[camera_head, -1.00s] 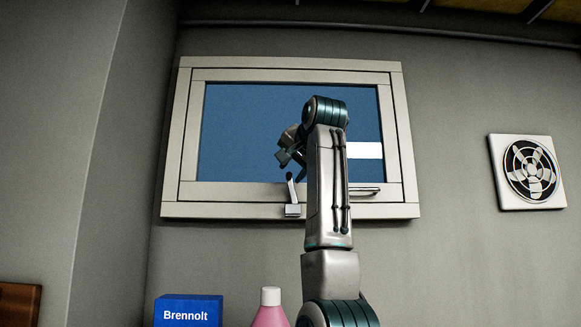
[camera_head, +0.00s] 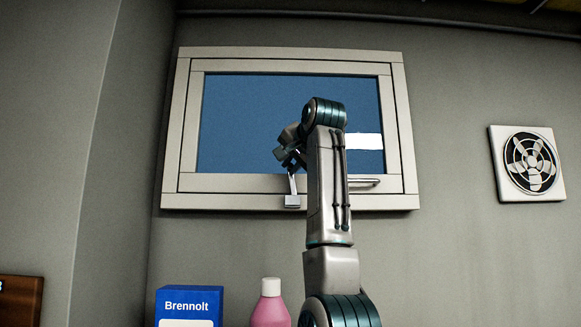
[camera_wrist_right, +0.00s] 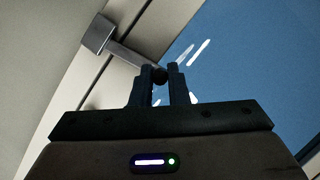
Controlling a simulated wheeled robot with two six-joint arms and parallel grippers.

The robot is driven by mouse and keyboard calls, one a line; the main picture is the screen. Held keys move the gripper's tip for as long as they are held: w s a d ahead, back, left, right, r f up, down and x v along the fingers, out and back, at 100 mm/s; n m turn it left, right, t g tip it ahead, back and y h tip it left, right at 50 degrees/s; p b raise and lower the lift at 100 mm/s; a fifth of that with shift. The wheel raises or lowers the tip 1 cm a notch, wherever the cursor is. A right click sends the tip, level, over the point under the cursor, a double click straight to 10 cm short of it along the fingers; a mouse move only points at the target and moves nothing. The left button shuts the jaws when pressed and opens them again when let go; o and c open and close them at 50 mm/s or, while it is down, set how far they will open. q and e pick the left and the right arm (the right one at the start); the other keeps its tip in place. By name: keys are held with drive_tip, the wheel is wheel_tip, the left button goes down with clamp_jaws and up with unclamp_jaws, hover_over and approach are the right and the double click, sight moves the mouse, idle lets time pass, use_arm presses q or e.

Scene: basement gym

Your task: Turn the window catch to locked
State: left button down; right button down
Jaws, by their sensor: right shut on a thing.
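The window catch (camera_head: 293,193) is a small grey lever on a square mount at the bottom of the window frame (camera_head: 230,202). Its lever points up, close to upright, in the head view. My right gripper (camera_head: 287,160) is at the lever's upper end. In the right wrist view, the catch (camera_wrist_right: 125,55) runs from its mount to a dark round knob, and my right gripper's fingers (camera_wrist_right: 161,82) are shut on that knob. My right arm hides part of the window and its lower frame. My left gripper is not in view.
A horizontal handle (camera_head: 362,182) is on the lower frame right of my arm. A blue Brennolt box (camera_head: 188,304) and a pink bottle (camera_head: 270,308) stand below the window. A fan vent (camera_head: 527,163) is on the wall at right.

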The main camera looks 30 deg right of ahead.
drive_tip(key=shift+s+d+m+t+y+b, duration=0.15)
drive_tip(key=shift+d+m+t+y+b, duration=0.2)
drive_tip(key=shift+m, duration=0.25)
drive_tip(key=c, duration=1.4)
unclamp_jaws()
drive_tip(key=shift+s, duration=0.1)
drive_tip(key=b+v, duration=0.4)
drive_tip(key=v, duration=0.6)
drive_tip(key=shift+s, duration=0.35)
drive_tip(key=shift+a, duration=0.1)
